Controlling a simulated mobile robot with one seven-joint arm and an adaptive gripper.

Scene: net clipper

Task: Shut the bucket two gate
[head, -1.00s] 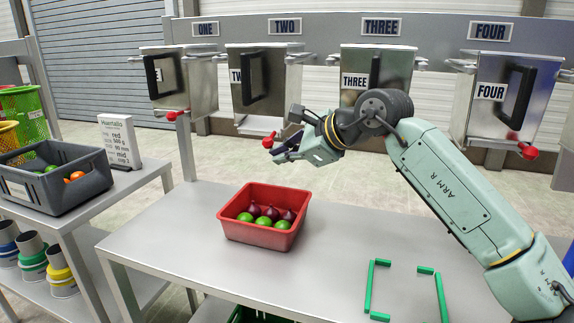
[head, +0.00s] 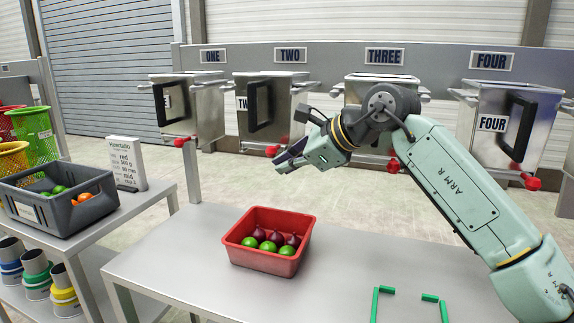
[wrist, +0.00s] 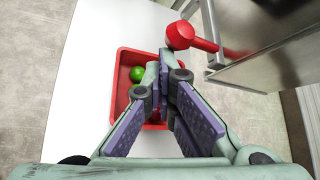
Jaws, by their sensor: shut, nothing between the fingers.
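Bucket two (head: 282,108) is a metal box with a black handle, hung on the back rail under the "TWO" sign. Its red gate knob (head: 272,151) sits close under the bucket, and no wide hanging gate plate shows there. The gate looks shut or nearly so. My gripper (head: 279,168) is just below and beside this knob. In the wrist view my gripper (wrist: 165,72) is shut and empty, with the red knob (wrist: 180,35) just beyond its tips and the bucket (wrist: 265,45) at upper right. I cannot tell whether the fingers touch the knob.
A red bin (head: 268,262) with green and dark fruit stands on the grey table (head: 180,265). Buckets one (head: 202,115), three (head: 357,92) and four (head: 505,130) hang alongside. My arm partly hides bucket three. A grey crate (head: 75,220) stands at left.

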